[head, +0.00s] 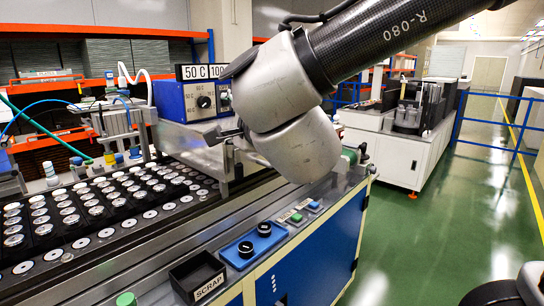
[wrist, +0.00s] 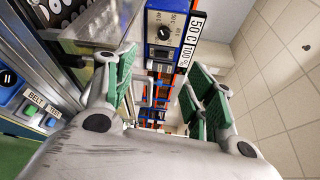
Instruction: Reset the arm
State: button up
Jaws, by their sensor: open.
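My arm (head: 290,105) reaches in from the upper right of the head view, over the right end of the conveyor. Its grey rounded joint hides most of the wrist and gripper there. In the wrist view, my gripper (wrist: 163,85) is open, with its green-padded fingers spread wide to left and right. Nothing shows between the pads except the distant background. The gripper looks across at the blue control box (wrist: 163,38) with its "50 C" and "100 %" label.
The conveyor carries rows of black trays with several round speaker parts (head: 67,211). On its front ledge sit a black SCRAP bin (head: 187,284), a blue tray (head: 232,256) with two black rings, and coloured buttons (head: 297,218). Green floor (head: 430,230) is open at right.

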jog(key=s+a+f+n+g+y, duration=0.4)
jog(key=s+a+f+n+g, duration=0.25)
jog(key=n, duration=0.25)
jog(key=s+d+f+n+g+h, duration=0.1)
jog(key=s+d+f+n+g, duration=0.3)
jog(key=n, duration=0.3)
jog(key=d+f+n+g+h, duration=0.1)
jog(key=d+f+n+h, duration=0.15)
jog(key=d, duration=1.05)
jog(key=d+f+n+g+h, duration=0.2)
jog(key=d+h, duration=0.2)
jog(key=d, duration=0.8)
jog(key=s+d+r+m+t+h, duration=0.1)
jog(key=s+d+m+h, duration=0.1)
jog(key=d, duration=0.8)
jog(key=s+d+r+m+t+h, duration=0.1)
jog(key=s+d+m+h, duration=0.1)
jog(key=d, duration=0.9)
jog(key=shift+d+m, duration=0.25)
jog(key=shift+m, duration=0.6)
